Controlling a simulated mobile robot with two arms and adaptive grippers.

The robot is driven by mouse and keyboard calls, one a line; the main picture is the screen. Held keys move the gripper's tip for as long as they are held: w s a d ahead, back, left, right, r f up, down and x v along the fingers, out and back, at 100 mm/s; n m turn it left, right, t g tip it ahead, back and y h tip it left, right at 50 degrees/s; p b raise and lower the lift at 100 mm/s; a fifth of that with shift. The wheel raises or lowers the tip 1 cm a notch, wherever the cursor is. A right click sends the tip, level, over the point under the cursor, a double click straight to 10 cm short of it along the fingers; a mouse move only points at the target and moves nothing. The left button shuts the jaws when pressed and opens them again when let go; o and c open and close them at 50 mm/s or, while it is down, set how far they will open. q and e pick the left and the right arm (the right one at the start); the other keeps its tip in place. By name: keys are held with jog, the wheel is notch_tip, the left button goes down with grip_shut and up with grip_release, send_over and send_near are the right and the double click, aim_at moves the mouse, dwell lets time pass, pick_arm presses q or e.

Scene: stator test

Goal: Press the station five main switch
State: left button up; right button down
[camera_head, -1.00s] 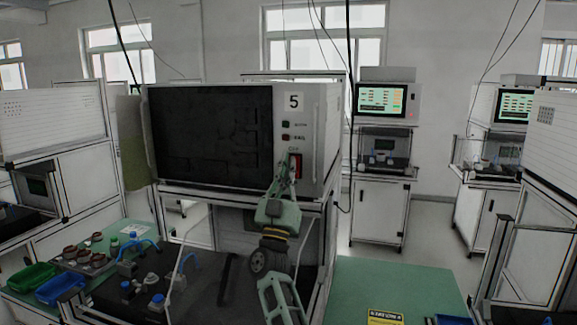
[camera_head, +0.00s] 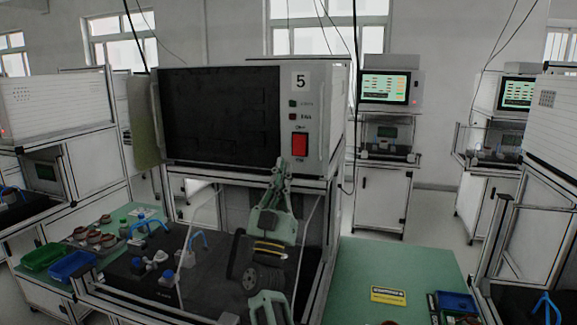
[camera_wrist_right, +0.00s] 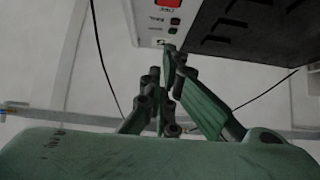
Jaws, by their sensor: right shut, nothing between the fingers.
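The station five unit (camera_head: 321,110) is a white box with a dark front screen and a "5" label. Its red main switch (camera_head: 300,145) sits low on the right panel and is fully visible in the head view. In the right wrist view the red switch (camera_wrist_right: 169,4) shows at the top edge. My green right gripper (camera_head: 283,163) is shut and empty, just below and slightly left of the switch, apart from it. In the wrist view its fingertips (camera_wrist_right: 169,50) are near the panel's lower edge. My left gripper is not in view.
Two small indicator buttons (camera_head: 292,110) sit above the switch. Below the unit is a dark work surface (camera_head: 215,270) with blue-handled fixtures. Green bin (camera_head: 42,257) and blue bin (camera_head: 72,266) stand at left. A green table (camera_head: 365,255) at right is mostly clear.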

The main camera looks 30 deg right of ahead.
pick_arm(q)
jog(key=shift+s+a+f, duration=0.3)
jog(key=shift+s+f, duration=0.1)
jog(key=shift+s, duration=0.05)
pick_arm(e)
jog(key=shift+s+a+f, duration=0.6)
jog(key=shift+a, duration=0.1)
jog(key=shift+a, duration=0.1)
